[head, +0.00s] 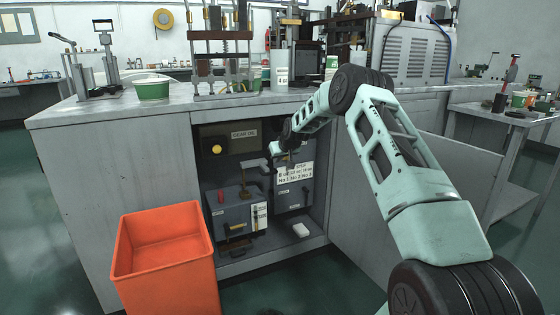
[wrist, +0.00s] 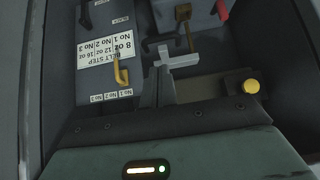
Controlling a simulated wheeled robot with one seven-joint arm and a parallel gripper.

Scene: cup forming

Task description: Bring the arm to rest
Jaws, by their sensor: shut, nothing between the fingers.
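My arm (head: 410,170) reaches from the lower right over the bench front to the open cabinet. My gripper (head: 275,152) is at the cabinet opening, in front of the grey control boxes; the pale fingers (wrist: 178,61) also show in the wrist view. They are shut and empty. The belt step box has a white label (head: 294,173), also in the wrist view (wrist: 105,48), where a yellow handle (wrist: 121,70) shows beside it. I cannot tell whether the fingers touch anything; they appear apart from this handle.
A yellow button (head: 216,149) is on the cabinet's back panel. A box with a red knob (head: 220,196) stands below. An orange bin (head: 165,262) stands in front at the left. The grey bench top (head: 120,110) carries machines and cups. An open door panel (head: 350,220) is at right.

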